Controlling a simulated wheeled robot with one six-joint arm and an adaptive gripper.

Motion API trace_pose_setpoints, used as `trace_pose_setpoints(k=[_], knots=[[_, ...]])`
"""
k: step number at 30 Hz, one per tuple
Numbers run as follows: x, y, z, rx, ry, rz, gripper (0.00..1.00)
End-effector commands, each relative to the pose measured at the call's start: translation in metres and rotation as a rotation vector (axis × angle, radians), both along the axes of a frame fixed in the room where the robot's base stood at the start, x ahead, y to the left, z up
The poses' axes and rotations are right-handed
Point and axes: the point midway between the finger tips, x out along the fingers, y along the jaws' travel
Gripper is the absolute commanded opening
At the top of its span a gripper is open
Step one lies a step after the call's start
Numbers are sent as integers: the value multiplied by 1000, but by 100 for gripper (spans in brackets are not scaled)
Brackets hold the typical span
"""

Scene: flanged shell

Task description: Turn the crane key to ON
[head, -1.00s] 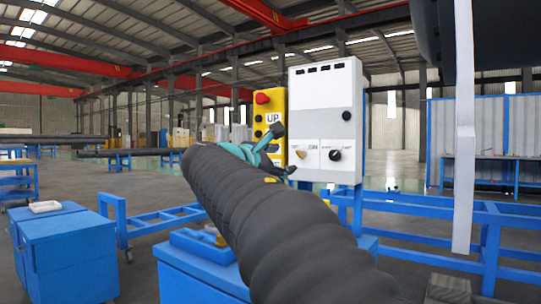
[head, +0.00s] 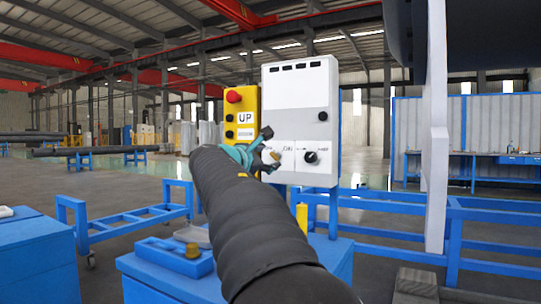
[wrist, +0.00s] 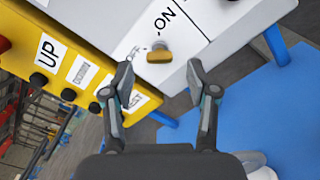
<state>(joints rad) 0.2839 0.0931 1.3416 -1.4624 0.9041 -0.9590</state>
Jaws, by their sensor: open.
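The crane key (head: 275,156) is a small brass-coloured knob on the lower left of a white control box (head: 299,100). In the wrist view the key (wrist: 159,54) sits beside the printed words OFF and ON, its grip lying roughly crosswise in the picture. My gripper (wrist: 160,76) is open and empty. Its two fingertips are on either side of the key's line, a little short of it, and do not appear to touch it. In the head view my gripper (head: 268,148) is at the left edge of the box, and my arm hides part of that area.
A yellow panel (head: 241,105) with a red button and an UP label adjoins the box on the left. A black knob (head: 311,157) is right of the key. A blue cabinet (head: 150,277) stands below. Blue frames (head: 400,255) stand at the right.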

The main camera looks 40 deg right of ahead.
Motion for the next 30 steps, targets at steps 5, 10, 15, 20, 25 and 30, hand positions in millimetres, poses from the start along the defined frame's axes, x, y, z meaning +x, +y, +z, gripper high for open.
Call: trace_pose_setpoints(k=[5,10,15,20,25,30], knots=[[9,-19,0,0,1,0,58],[12,-26,0,0,0,1,58],[12,-26,0,-1,0,2,58],[12,-26,0,0,0,3,43],[12,-26,0,0,0,3,1],[12,-26,0,0,-2,2,0]])
